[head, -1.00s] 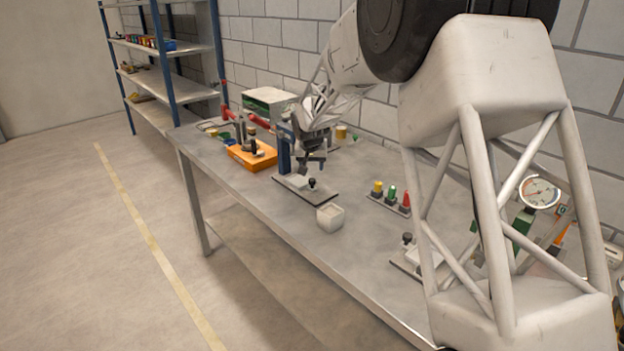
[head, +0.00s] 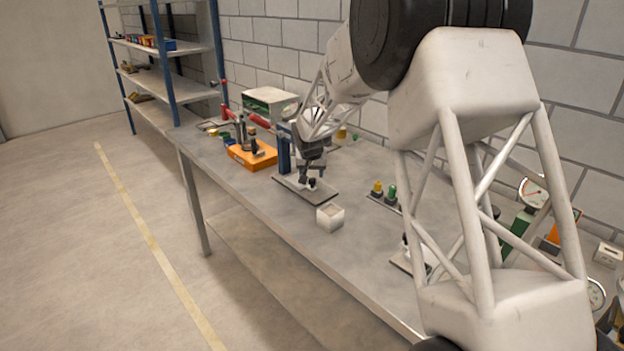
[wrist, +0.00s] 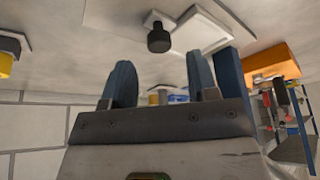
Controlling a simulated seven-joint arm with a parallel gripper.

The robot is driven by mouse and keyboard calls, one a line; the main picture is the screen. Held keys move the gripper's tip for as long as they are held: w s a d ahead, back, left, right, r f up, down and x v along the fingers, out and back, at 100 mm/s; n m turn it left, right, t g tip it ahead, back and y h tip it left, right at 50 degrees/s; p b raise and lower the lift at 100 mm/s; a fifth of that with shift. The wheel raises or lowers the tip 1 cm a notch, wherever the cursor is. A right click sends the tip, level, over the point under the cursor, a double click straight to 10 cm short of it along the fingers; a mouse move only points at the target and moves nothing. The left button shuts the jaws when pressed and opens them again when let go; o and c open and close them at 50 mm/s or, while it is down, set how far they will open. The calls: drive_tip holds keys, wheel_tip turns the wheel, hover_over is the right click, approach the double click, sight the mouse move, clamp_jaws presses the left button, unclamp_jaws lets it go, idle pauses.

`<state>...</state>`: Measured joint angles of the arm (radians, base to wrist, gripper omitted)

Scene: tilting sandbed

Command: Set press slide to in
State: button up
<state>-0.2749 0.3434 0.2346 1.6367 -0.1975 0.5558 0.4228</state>
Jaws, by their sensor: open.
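The press has a blue column (head: 284,152) that rises behind a flat base (head: 322,198) on the bench. A pale slide plate with a black knob (head: 312,183) lies on that base. In the wrist view the knob (wrist: 159,40) stands beyond the fingertips, roughly between them sideways, and the pale slide plate (wrist: 204,28) shows beside it. My gripper (head: 307,180) is open and empty, low over the base and close to the knob. Its two blue fingers (wrist: 160,68) show apart in the wrist view. Any contact with the knob cannot be told from the head view.
A small whitish open box (head: 330,223) stands in front of the press. An orange tray (head: 250,158) is to its left. Yellow and green buttons (head: 384,190) are to the right, partly behind my arm. The bench front is mostly clear.

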sight(312, 179)
drive_tip(key=shift+x, duration=1.95)
drive_tip(key=shift+c, duration=0.5)
clamp_jaws()
